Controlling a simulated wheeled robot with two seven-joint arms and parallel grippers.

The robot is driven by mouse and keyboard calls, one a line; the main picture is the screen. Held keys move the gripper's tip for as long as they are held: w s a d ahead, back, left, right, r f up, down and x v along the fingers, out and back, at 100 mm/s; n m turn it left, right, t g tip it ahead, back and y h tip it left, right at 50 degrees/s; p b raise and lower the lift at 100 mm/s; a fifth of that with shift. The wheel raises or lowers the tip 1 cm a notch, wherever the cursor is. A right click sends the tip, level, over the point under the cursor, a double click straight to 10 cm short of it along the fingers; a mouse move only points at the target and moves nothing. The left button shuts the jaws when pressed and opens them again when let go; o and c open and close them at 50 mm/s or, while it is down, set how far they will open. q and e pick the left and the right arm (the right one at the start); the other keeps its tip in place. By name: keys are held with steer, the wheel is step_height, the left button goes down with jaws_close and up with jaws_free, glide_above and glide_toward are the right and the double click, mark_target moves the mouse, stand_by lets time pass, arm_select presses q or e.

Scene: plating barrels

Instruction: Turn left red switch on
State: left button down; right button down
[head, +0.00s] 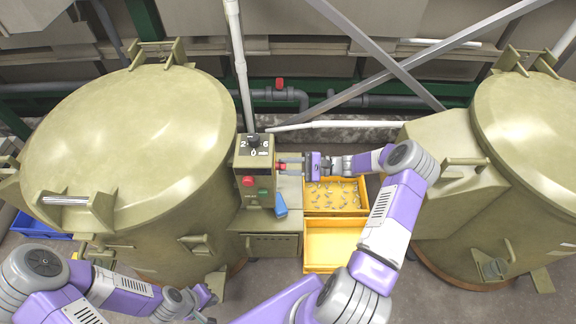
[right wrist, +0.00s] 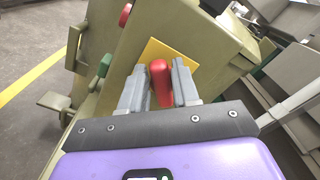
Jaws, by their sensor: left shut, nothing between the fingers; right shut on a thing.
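The left red switch is a red lever on a yellow plate on the right side of the olive control box (head: 255,150). In the right wrist view the lever (right wrist: 160,82) stands between the two grey fingers of my right gripper (right wrist: 160,92), which is shut on it. In the head view the right gripper (head: 285,166) reaches the box side from the right, and the lever is mostly hidden by the fingers. My left gripper (head: 208,299) is shut and empty, low in front of the left barrel, away from the box.
The box carries a black knob (head: 253,141), a red button (head: 248,181) and a green button (head: 264,193). A blue object (head: 281,206) sits beside it. Yellow bins (head: 334,246) lie below my right arm. Large barrels stand left (head: 130,140) and right (head: 530,130).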

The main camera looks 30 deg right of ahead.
steer(key=shift+s+a+f+n+b, duration=0.15)
steer(key=shift+n+b, duration=0.25)
steer(key=shift+n, duration=1.25)
steer(key=shift+d+f+n+b, duration=0.1)
steer(key=shift+f+n+b, duration=0.25)
steer(key=shift+n, duration=1.25)
steer(key=shift+s+a+f+n+b, duration=0.1)
steer(key=shift+n+b, duration=0.35)
steer(key=shift+n, duration=1.2)
steer(key=c, duration=0.8)
jaws_free()
steer(key=p+v, duration=0.1)
steer(key=v, duration=0.6)
steer(key=shift+s+d, duration=0.15)
steer(key=shift+d, duration=0.1)
